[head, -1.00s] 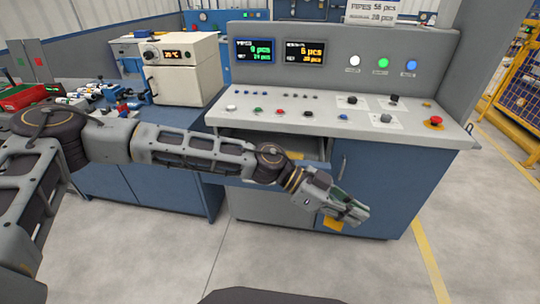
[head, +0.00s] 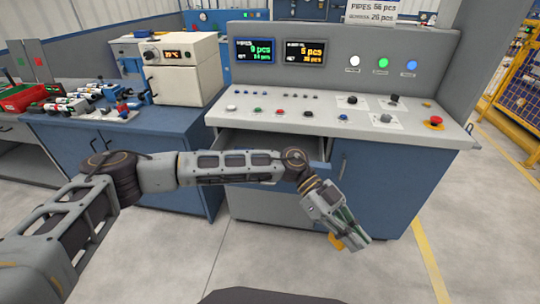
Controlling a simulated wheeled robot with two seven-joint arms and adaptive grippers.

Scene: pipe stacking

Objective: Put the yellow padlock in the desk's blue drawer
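The yellow padlock (head: 336,242) shows at the fingertips of my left gripper (head: 346,238), partly hidden by the fingers. The gripper points down and appears shut on it, holding it in front of the desk's lower blue cabinet, below the drawer's level. The desk's blue drawer (head: 320,174) is pulled out under the control panel. My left forearm crosses in front of it and hides much of its front; a grey inside shows above the arm. My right gripper is not in view.
The control desk (head: 335,118) has buttons, knobs and a red emergency button (head: 436,122) at its right. A cream oven (head: 183,72) stands on the blue workbench (head: 165,125) at left, beside a red bin (head: 24,98) and loose parts. The floor in front is clear.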

